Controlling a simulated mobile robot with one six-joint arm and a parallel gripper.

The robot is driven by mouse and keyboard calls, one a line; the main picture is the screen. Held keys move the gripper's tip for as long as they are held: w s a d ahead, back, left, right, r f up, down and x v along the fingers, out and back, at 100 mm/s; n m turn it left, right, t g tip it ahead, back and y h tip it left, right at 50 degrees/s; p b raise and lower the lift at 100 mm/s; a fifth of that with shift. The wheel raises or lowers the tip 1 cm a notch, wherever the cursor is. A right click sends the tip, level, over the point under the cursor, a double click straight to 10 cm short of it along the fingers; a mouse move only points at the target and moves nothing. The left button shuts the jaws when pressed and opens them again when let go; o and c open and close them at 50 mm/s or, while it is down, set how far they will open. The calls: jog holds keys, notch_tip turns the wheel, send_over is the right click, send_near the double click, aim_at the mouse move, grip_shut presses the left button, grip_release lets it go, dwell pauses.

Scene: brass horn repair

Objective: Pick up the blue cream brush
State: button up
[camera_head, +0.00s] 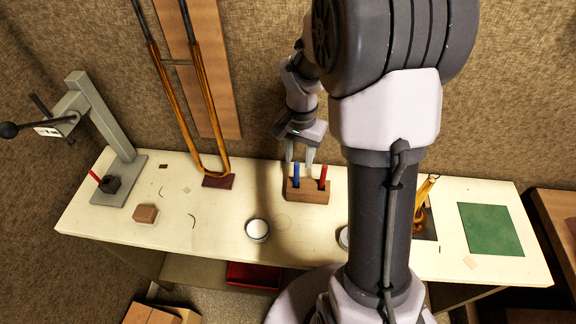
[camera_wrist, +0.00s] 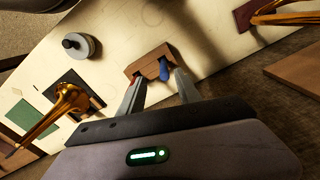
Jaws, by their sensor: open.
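The blue cream brush (camera_head: 296,173) stands upright in the left side of a wooden holder block (camera_head: 307,196) on the bench. A red brush (camera_head: 323,177) stands in the right side. My gripper (camera_head: 299,160) is open and empty, pointing down close to the top of the blue brush. In the wrist view my gripper (camera_wrist: 159,78) has its fingers apart, and the blue brush (camera_wrist: 164,70) shows between them, nearer the right finger. The red brush is mostly hidden there, near the left finger. I cannot tell the exact height gap.
A round tin (camera_head: 257,230) stands left of the holder; another is partly hidden by my arm. A brass horn piece (camera_wrist: 70,100) stands on a dark pad. A long brass slide (camera_head: 180,90) and a grey press (camera_head: 105,130) stand left. A green mat (camera_head: 490,229) lies right.

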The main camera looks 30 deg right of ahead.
aim_at(296, 178)
jog(key=f, duration=0.2)
jog(key=f+b, duration=0.1)
jog(key=f, duration=0.1)
jog(key=shift+w+a+f, duration=0.15)
jog(key=shift+w+f, duration=0.05)
jog(key=shift+f, duration=0.15)
jog(key=f, duration=0.2)
jog(key=f+b, duration=0.1)
jog(key=f, duration=0.3)
jog(key=shift+w+b, duration=0.25)
jog(key=shift+b, duration=0.05)
jog(key=shift+r, duration=0.1)
grip_shut()
